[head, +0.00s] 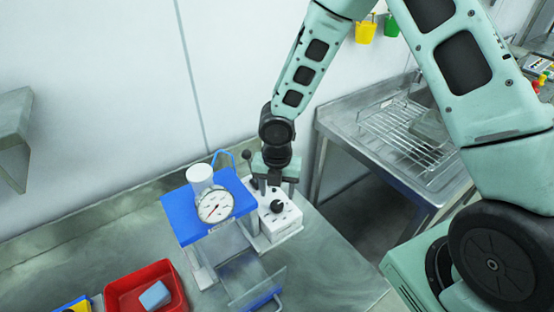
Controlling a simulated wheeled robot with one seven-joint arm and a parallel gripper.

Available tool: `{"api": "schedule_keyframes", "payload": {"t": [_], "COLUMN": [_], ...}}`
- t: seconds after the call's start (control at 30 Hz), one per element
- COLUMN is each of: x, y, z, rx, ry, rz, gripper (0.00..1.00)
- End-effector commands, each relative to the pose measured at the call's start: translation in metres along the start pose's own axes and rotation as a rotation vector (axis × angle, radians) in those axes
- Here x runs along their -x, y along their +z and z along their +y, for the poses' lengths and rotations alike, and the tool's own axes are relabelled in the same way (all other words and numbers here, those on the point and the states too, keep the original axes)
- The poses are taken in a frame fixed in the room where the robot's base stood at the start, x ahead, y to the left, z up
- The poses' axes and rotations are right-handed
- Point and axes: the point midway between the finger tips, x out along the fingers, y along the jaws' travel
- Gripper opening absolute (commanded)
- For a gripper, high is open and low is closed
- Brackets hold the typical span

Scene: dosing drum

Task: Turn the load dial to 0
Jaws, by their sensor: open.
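A white control box (285,224) stands at the right side of a blue-topped device and carries a black round knob (277,206). A round white gauge (214,207) with a red needle and dark tick marks sits on the blue top (185,218). Which of these is the load dial I cannot tell, and any marks around the knob are too small to read. My gripper (276,187) points down over the back part of the box, behind the knob in this view. Its two fingers are apart with nothing visible between them. Whether they touch the box is unclear.
A clear panel (255,280) projects at the front. A red tray (112,291) holds a blue block (155,295). The counter right of the box is clear.

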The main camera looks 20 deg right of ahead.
Motion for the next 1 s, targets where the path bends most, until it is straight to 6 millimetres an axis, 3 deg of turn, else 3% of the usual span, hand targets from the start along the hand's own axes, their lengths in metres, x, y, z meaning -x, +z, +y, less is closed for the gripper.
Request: {"api": "schedule_keyframes", "payload": {"t": [0.3, 0.5, 0.7, 1.0], "x": [0.077, 0.111, 0.126, 0.127], "y": [0.002, 0.001, 0.001, 0.0], "z": [-0.001, 0.0, 0.0, 0.0], "rx": [-0.002, -0.002, 0.0, 0.001], "ry": [0.002, 0.001, 0.0, 0.0], "rz": [-0.004, -0.003, -0.001, 0.0], "gripper": [0.56, 0.56, 0.56, 0.56]}}
